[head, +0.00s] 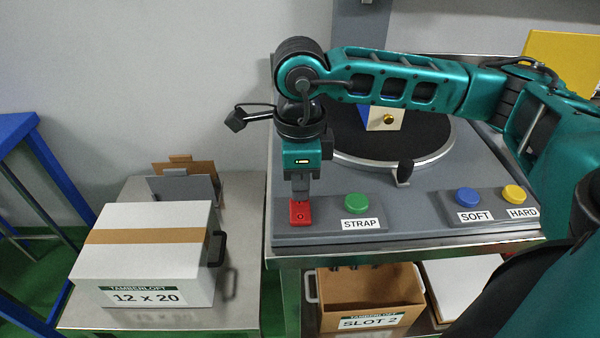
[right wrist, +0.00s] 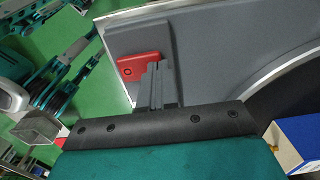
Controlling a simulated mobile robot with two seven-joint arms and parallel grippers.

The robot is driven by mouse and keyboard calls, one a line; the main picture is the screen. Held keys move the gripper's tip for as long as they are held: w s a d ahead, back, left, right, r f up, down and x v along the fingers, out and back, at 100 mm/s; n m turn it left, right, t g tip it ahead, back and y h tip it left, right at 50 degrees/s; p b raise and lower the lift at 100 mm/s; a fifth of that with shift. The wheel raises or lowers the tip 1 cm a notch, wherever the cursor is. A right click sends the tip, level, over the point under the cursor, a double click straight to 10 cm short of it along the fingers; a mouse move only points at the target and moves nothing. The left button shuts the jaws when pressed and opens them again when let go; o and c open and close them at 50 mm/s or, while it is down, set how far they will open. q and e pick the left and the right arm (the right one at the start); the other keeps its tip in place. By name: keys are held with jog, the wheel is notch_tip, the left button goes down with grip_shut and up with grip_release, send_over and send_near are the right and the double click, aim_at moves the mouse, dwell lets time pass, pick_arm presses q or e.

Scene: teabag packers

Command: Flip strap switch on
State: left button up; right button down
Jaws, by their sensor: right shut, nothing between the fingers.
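The red switch (head: 300,216) with a small round mark sits at the left end of the grey control strip, beside the green button (head: 356,201) and the STRAP label (head: 361,224). My right gripper (head: 300,197) points down with its fingers shut and empty, its tips right at the back edge of the red switch. In the right wrist view the shut fingers (right wrist: 157,75) overlap one edge of the red switch (right wrist: 135,66). I cannot tell whether they touch it. My left gripper is not in view.
A blue button (head: 467,196) marked SOFT and a yellow button (head: 513,194) marked HARD sit to the right. A round turntable (head: 437,147) lies behind, with a blue and white box (head: 385,118). A white carton (head: 150,260) stands on the lower-left table.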

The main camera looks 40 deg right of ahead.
jog(key=shift+w+f+g, duration=0.1)
jog(key=shift+f+g, duration=0.2)
jog(key=shift+f, duration=0.05)
dwell(0.4)
jog(key=shift+s+a+r, duration=0.35)
jog(key=shift+s+r, duration=0.05)
jog(key=shift+s, duration=0.2)
jog(key=shift+r, duration=0.1)
jog(key=r, duration=0.1)
jog(key=r+p, duration=0.2)
jog(key=r, duration=0.1)
jog(key=shift+w+d+r, duration=0.1)
jog(key=shift+w+d, duration=0.15)
jog(key=shift+w, duration=0.1)
notch_tip(320, 180, up, 9)
jog(key=w+d, duration=0.1)
jog(key=shift+w+r, duration=0.2)
jog(key=shift+w, duration=0.1)
